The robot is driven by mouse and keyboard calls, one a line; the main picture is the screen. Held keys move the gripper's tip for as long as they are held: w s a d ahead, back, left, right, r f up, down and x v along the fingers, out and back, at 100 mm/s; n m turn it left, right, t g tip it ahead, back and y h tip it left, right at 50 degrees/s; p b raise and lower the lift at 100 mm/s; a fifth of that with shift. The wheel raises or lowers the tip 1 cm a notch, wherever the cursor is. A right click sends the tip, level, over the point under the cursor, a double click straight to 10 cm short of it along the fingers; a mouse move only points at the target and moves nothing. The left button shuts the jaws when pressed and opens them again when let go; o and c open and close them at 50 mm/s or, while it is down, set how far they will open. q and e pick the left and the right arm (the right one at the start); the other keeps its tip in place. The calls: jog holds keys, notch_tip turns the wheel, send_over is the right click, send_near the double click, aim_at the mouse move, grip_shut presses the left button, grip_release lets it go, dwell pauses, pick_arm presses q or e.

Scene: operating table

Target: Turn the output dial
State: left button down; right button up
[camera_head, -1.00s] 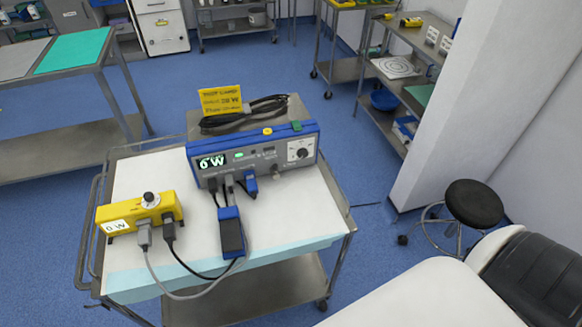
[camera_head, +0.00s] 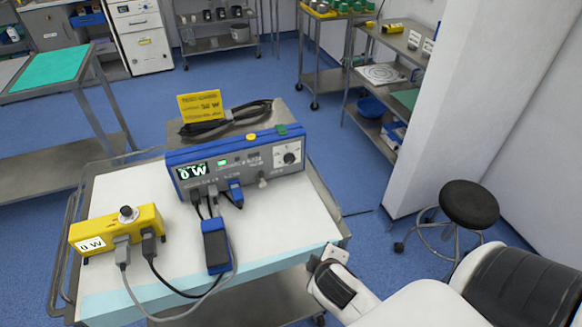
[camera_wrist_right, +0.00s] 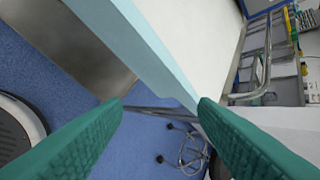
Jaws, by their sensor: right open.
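The blue generator (camera_head: 235,163) stands at the back of the white-covered cart, its display reading 0 W. Its output dial (camera_head: 290,157), a dark knob on a pale plate, is at the right end of the front panel. A yellow box (camera_head: 117,231) at the front left also shows 0 W and carries a knob (camera_head: 128,213). My right gripper (camera_wrist_right: 160,102) is open and empty, its green fingers apart beside the cart edge. In the head view my right wrist (camera_head: 337,284) is at the cart's front right corner, clear of the dial. My left gripper is not in view.
A blue and black block (camera_head: 215,248) and cables lie across the cart top (camera_head: 275,215). A yellow card (camera_head: 199,106), its print partly unclear, stands behind the generator by a coiled black cable (camera_head: 225,118). A black stool (camera_head: 468,205) stands right. The cart's right front is bare.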

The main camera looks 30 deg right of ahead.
aim_at(290, 162)
jog(key=w+d+r+n+t+h, duration=0.1)
jog(key=w+d+r+n+t, duration=0.1)
jog(key=w+n, duration=0.1)
jog(key=w+d+r+n+t+h, duration=0.1)
jog(key=w+d+r+n+t, duration=0.1)
jog(key=w+n, duration=0.1)
jog(key=w+d+r+n+t+h, duration=0.2)
jog(key=w+n, duration=0.1)
jog(key=n, duration=0.1)
jog(key=shift+d+r, duration=0.3)
jog(key=shift+d, duration=0.05)
jog(key=w+n+t+y, duration=0.1)
jog(key=w+n, duration=0.1)
jog(key=n, duration=0.2)
jog(key=w+n+t+y, duration=0.1)
jog(key=w+n+t, duration=0.1)
jog(key=n, duration=0.3)
jog(key=w+a+n+t+y, duration=0.1)
jog(key=w+n+y, duration=0.1)
jog(key=n, duration=0.3)
jog(key=shift+w+r+t, duration=0.1)
jog(key=shift+w+t, duration=0.05)
jog(key=shift+t, duration=0.15)
jog(key=shift+n, duration=0.3)
jog(key=x, duration=1.2)
jog(key=shift+c, duration=0.5)
jog(key=c, duration=0.9)
